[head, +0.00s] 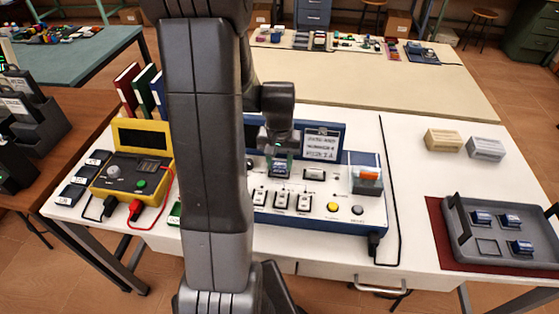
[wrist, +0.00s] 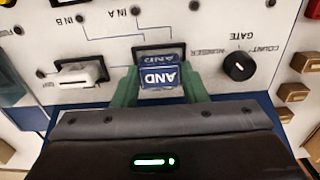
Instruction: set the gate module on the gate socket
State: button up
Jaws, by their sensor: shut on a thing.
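My gripper (wrist: 160,86) has green fingers closed on both sides of a blue gate module (wrist: 160,77) marked AND. In the head view my gripper (head: 279,160) is over the back of the white and blue panel (head: 300,215), with the module (head: 279,171) between its fingers. The gate socket (wrist: 177,50), a dark-framed recess, shows directly beyond the module in the wrist view. The module overlaps the socket's near part; I cannot tell whether it is seated or just above.
A black knob (wrist: 238,67) and a white switch (wrist: 80,73) flank the socket. A grey tray (head: 470,255) with blue modules stands at the right. A yellow meter (head: 130,170) is at the left. My arm hides part of the bench. The table between panel and tray is clear.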

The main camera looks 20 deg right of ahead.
aim_at(279, 165)
jog(key=shift+f, duration=0.4)
jog(key=o, duration=0.7)
jog(key=shift+r, duration=0.15)
notch_tip(279, 165, up, 11)
jog(key=p, duration=0.7)
jog(key=shift+p, duration=0.4)
jog(key=shift+f, duration=0.2)
notch_tip(279, 165, down, 9)
jog(key=b, duration=0.7)
jog(key=shift+f, duration=0.2)
jog(key=shift+r, duration=0.2)
